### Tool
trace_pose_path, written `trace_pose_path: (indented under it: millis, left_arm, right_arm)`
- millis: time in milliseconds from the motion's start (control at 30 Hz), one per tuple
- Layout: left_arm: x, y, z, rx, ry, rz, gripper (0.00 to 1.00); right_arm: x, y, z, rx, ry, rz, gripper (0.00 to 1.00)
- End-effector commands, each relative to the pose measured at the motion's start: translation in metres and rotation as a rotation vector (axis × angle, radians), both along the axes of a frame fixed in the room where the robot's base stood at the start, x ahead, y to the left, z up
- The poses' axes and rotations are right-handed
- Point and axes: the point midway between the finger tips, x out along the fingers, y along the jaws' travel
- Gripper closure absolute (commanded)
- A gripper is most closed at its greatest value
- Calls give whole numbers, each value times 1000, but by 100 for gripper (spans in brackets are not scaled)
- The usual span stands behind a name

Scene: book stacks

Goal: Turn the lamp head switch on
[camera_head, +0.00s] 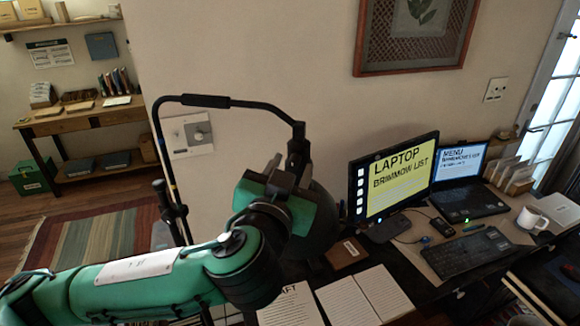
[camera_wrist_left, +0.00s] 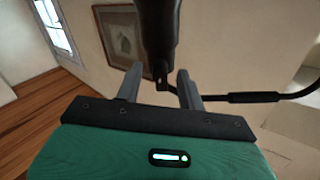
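The black lamp has a thin arm (camera_head: 250,104) that runs along the wall and bends down to the lamp head. The upper part of the lamp head (camera_head: 299,150) and its dark round shade (camera_head: 322,222) show behind my left gripper (camera_head: 288,172). In the left wrist view a dark cylindrical part of the lamp head (camera_wrist_left: 158,35) reaches down towards the space between my fingers (camera_wrist_left: 159,88). The fingers stand apart, with a small dark piece, perhaps the switch (camera_wrist_left: 162,83), between them. Contact cannot be told. My right gripper is out of view.
A desk right of the lamp holds a monitor (camera_head: 394,178), laptop (camera_head: 463,182), keyboard (camera_head: 468,252), mug (camera_head: 532,221) and open pages (camera_head: 362,297). A framed picture (camera_head: 415,35) hangs above.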

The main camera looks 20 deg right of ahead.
Motion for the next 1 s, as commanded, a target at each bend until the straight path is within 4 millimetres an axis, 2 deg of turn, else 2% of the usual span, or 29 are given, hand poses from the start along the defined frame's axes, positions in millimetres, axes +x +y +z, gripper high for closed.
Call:
trace_pose_path:
  millis: [67,100,267,300,667,1000]
  left_arm:
    - [0,0,0,0,0,0,61]
    - [0,0,0,0,0,0,65]
    - [0,0,0,0,0,0,96]
    - [0,0,0,0,0,0,100]
    - [-1,0,-2,31,-18,-1,100]
    - [-1,0,-2,205,-124,-1,100]
  right_arm:
    - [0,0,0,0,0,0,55]
    - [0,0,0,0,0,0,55]
    - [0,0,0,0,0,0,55]
    - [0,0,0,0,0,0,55]
    - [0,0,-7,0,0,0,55]
    - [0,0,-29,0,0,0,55]
